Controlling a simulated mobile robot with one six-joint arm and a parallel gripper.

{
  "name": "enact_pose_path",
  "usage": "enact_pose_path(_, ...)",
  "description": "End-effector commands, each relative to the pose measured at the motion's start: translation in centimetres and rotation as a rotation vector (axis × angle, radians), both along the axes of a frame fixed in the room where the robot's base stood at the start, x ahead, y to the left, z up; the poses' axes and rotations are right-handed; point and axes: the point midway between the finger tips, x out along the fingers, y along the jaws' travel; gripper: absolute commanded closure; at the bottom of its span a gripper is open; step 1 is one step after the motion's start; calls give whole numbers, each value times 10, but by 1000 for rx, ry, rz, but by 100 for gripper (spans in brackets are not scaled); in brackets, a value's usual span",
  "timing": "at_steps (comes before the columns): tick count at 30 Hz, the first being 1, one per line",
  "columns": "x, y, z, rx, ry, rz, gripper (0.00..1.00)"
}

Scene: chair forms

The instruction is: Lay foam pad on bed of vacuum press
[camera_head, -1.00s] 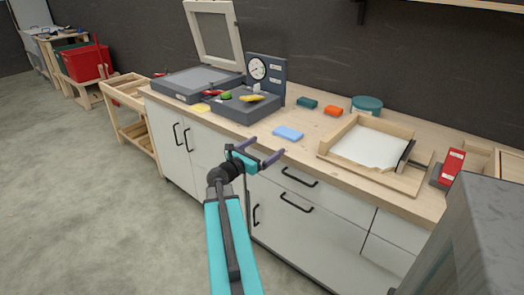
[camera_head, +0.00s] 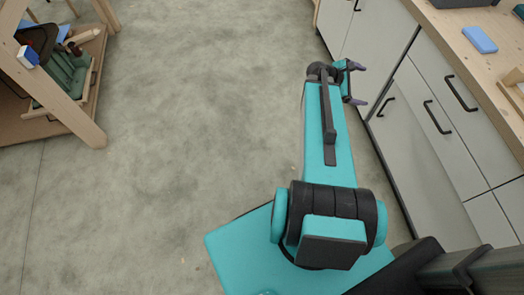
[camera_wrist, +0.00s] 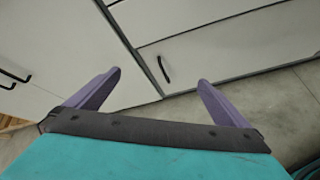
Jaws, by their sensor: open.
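A light blue flat pad (camera_head: 480,39), which looks like foam, lies on the wooden counter at the upper right of the head view. My gripper (camera_head: 364,84) is open and empty in front of the drawer fronts, left of and below the pad. In the wrist view its two purple fingers (camera_wrist: 159,78) stand apart, facing pale cabinet fronts with nothing between them. The vacuum press and its bed are not identifiable now; only the bottom of a dark grey box (camera_head: 457,3) shows at the top edge.
The wooden counter (camera_head: 455,22) overhangs white drawers with black handles (camera_head: 436,117) on the right. A wooden rack (camera_head: 62,95) with green and other items stands at the upper left. Grey floor (camera_head: 180,110) is clear between them.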

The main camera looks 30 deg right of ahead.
Motion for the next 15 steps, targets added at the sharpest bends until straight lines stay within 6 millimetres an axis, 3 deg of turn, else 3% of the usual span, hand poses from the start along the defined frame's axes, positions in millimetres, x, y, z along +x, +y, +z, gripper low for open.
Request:
enact_pose_path(3, 10, 57, -50, 108, -86, -48, 0)
enact_pose_path(8, 12, 133, -110, 252, -184, -149, 0)
enact_pose_path(15, -7, 252, -184, 442, -266, -345, 0)
